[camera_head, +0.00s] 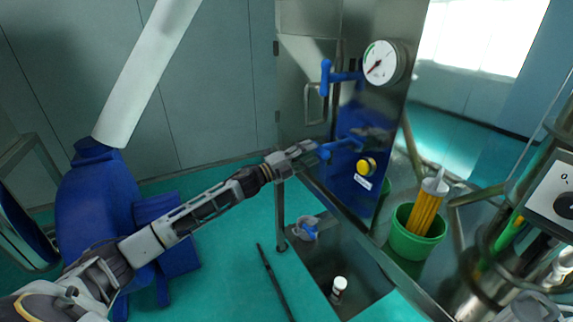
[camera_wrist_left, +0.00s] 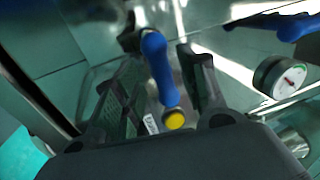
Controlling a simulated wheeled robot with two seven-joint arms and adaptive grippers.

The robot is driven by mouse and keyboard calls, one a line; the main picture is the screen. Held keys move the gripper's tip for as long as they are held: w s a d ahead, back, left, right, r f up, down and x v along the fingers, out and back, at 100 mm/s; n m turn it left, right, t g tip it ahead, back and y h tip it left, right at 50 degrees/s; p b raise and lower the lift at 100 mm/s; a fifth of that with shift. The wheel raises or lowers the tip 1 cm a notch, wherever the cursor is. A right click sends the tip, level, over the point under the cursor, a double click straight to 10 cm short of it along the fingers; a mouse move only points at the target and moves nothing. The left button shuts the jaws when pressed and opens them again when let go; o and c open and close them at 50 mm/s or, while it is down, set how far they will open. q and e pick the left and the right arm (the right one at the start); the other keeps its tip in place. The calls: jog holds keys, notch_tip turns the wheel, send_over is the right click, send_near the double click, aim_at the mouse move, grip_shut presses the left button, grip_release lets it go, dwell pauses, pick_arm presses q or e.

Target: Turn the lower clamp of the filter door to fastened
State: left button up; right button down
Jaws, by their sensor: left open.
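The lower clamp (camera_head: 338,149) of the filter door has a blue handle and sits on the steel panel above a yellow knob (camera_head: 366,166). My left gripper (camera_head: 312,150) is at the handle's left end, with its fingers pointing at it. In the left wrist view the blue handle (camera_wrist_left: 157,62) shows between the two open fingers (camera_wrist_left: 165,75); I cannot tell whether they touch it. The upper clamp (camera_head: 338,76), also blue, sits higher on the panel and shows at the upper right of the wrist view (camera_wrist_left: 275,24). The filter door (camera_head: 302,88) is partly hidden. My right gripper is out of view.
A pressure gauge (camera_head: 383,63) is at the panel's top right. A green bucket (camera_head: 416,243) with yellow rods stands to the right. Below the gripper are a sink-like recess (camera_head: 345,262), a small white bottle (camera_head: 339,288) and a blue-and-white item (camera_head: 306,229).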

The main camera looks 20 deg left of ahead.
pick_arm(q)
jog(key=v, duration=0.8)
dwell(0.6)
dwell(0.7)
